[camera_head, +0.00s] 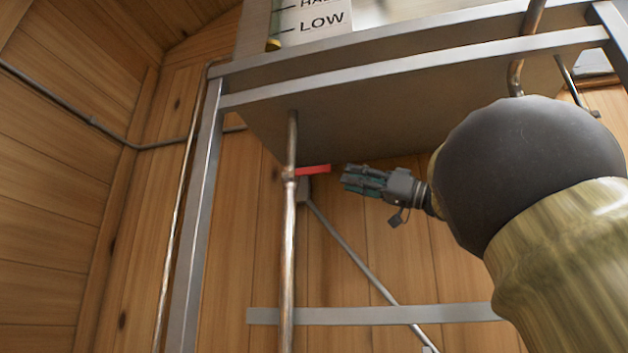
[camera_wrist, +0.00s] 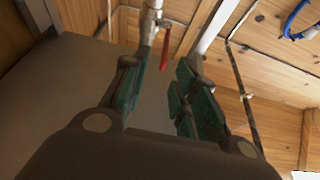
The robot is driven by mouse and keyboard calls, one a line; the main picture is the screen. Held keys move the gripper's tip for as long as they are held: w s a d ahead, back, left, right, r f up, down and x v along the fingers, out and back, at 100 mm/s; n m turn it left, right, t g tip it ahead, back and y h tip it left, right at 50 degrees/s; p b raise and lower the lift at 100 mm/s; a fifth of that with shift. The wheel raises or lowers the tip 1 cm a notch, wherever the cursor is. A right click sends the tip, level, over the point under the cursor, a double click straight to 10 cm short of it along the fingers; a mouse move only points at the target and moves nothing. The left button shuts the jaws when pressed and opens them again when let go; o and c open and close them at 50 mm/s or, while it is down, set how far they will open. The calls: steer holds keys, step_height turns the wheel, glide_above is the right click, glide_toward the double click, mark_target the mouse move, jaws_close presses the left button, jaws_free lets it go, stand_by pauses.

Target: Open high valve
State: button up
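The valve has a red lever handle (camera_head: 313,170) on a vertical copper pipe (camera_head: 289,240), just under the tank's flat underside. The handle points to the right, across the pipe, in the head view. My gripper (camera_head: 345,180) is a short way to the right of the handle's tip and does not touch it. In the wrist view the red handle (camera_wrist: 166,48) shows ahead, between and beyond the fingers. My gripper (camera_wrist: 157,85) is open in the wrist view, with its green-padded fingers apart and nothing between them.
A metal frame (camera_head: 208,200) with a left post and upper rails holds the tank (camera_head: 400,110). A crossbar (camera_head: 380,314) runs below. A diagonal conduit (camera_head: 350,250) lies behind the pipe on the wooden wall. A level gauge marked LOW (camera_head: 320,22) is above.

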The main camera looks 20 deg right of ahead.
mark_target(316, 167)
steer(key=p+x, duration=0.1)
steer(key=x, duration=0.2)
steer(key=p+x, duration=0.1)
steer(key=x, duration=0.2)
steer(key=p+x, duration=0.1)
steer(key=x, duration=0.2)
steer(key=shift+s+a+r, duration=0.15)
steer(key=shift+s+r, duration=0.2)
steer(key=shift+s, duration=0.05)
steer(key=shift+w+a+r+p, duration=0.15)
steer(key=shift+w+a+p, duration=0.25)
steer(key=shift+w+a, duration=0.2)
steer(key=shift+s, duration=0.1)
jaws_close()
